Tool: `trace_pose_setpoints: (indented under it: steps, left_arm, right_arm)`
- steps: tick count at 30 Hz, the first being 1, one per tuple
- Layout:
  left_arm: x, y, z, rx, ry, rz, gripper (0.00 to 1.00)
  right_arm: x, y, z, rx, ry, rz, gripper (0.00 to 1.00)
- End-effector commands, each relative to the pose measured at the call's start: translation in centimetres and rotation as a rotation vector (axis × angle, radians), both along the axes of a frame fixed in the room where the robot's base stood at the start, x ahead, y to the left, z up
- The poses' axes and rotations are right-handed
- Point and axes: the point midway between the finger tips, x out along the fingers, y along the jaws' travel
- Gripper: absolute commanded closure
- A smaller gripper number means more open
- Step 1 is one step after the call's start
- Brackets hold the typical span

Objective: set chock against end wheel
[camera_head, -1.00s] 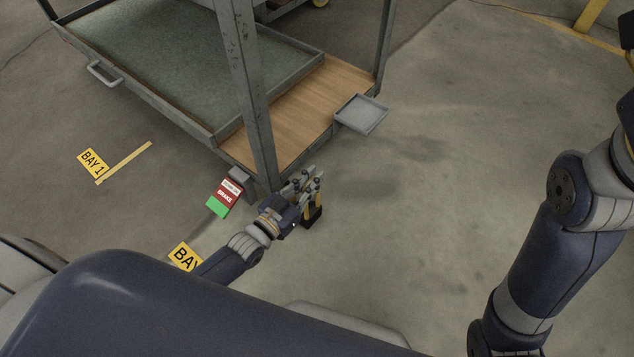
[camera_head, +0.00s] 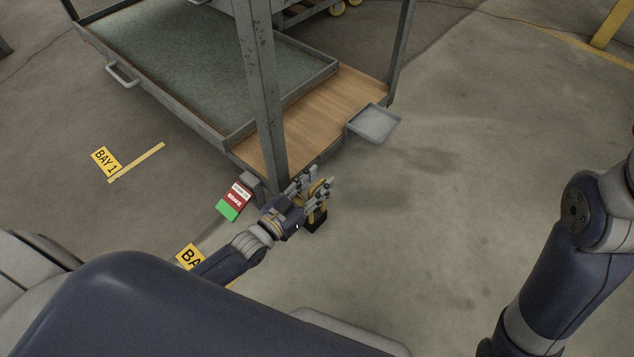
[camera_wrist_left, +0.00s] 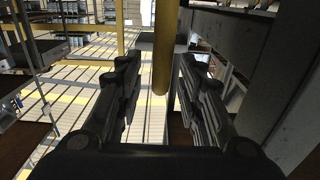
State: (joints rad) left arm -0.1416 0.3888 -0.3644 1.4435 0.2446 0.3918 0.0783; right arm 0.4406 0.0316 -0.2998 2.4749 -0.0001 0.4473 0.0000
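A chock (camera_head: 316,224) with a black base and a yellow handle (camera_head: 322,187) is on the floor beside the near corner of the rack (camera_head: 262,110). My left gripper (camera_head: 318,182) is at the handle, its fingers reaching past it. In the left wrist view a yellow upright bar (camera_wrist_left: 161,50) stands between the two spread fingers, with gaps on both sides; my left gripper (camera_wrist_left: 160,85) looks open there. The rack's end wheel is not visible; the frame and my gripper cover that corner. My right arm shows at the right, its gripper out of frame.
A red, white and green brake tag (camera_head: 234,201) sticks out at the rack's corner, close to my left wrist. A small grey tray (camera_head: 374,124) juts from the rack's end. A Bay 1 floor label (camera_head: 106,161) lies left. The floor right of the chock is clear.

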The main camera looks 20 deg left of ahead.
Motion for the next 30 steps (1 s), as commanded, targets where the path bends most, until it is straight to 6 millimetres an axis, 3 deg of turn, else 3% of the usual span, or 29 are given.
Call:
trace_pose_setpoints:
  steps: [8,24,30]
  left_arm:
    - [-0.8,0.2,-0.6,0.002,0.012,0.0,0.65]
    - [-9.7,3.4,-0.3,0.001,0.007,0.0,0.65]
    - [-11.2,3.9,-0.1,0.001,0.002,0.0,0.65]
  right_arm:
    - [0.0,-0.1,0.1,0.01,-0.001,0.004,1.0]
    - [-0.1,-0.1,0.1,0.006,-0.002,0.004,1.0]
    - [-0.1,-0.1,0.0,0.006,-0.002,0.004,1.0]
